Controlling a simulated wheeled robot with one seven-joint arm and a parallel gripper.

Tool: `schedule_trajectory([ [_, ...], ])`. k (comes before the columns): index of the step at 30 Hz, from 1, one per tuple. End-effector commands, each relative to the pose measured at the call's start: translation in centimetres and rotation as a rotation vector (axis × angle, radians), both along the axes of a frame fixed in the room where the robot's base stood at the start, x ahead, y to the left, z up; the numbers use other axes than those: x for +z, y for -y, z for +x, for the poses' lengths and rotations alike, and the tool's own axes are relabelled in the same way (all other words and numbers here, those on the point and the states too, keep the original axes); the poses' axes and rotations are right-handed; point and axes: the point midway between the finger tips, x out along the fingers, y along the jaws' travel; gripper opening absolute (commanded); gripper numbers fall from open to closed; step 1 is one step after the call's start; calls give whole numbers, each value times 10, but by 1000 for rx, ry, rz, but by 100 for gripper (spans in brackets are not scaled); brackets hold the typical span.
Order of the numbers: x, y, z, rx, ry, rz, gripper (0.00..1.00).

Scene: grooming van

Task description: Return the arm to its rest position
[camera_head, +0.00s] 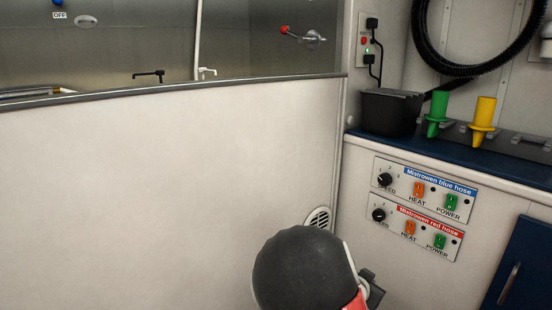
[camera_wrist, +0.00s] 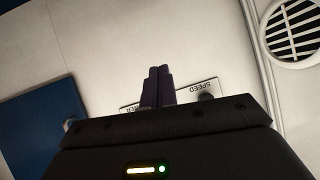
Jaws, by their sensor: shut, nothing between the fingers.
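My gripper (camera_wrist: 158,72) shows in the wrist view with its two dark fingers pressed together and nothing between them. It points at a pale wall panel, and part of a control label with a SPEED knob (camera_wrist: 206,97) shows behind the fingers. In the head view a dark rounded part of my arm (camera_head: 303,270) rises at the bottom middle, in front of the white wall. My gripper's fingers are not visible in the head view.
Two control panels, Mistrowen blue hose (camera_head: 424,189) and Mistrowen red hose (camera_head: 416,227), are on the wall at right. Above them a dark blue counter (camera_head: 480,150) holds a black bin (camera_head: 391,112), a green nozzle (camera_head: 437,113) and a yellow nozzle (camera_head: 483,118). A round vent (camera_head: 318,218) is near my arm.

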Motion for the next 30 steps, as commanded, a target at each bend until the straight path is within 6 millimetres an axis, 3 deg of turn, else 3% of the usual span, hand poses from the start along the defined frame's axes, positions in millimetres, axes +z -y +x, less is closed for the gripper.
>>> schedule_trajectory([
  [3,19,-30,-15,119,-80,213,0],
  [8,63,-73,-47,322,-166,400,0],
  [15,152,-114,-126,634,-272,454,0],
  [21,208,-119,-209,794,-388,306,0],
  [24,221,-114,-244,816,-452,215,0],
  [30,231,-106,-282,806,-533,103,0],
])
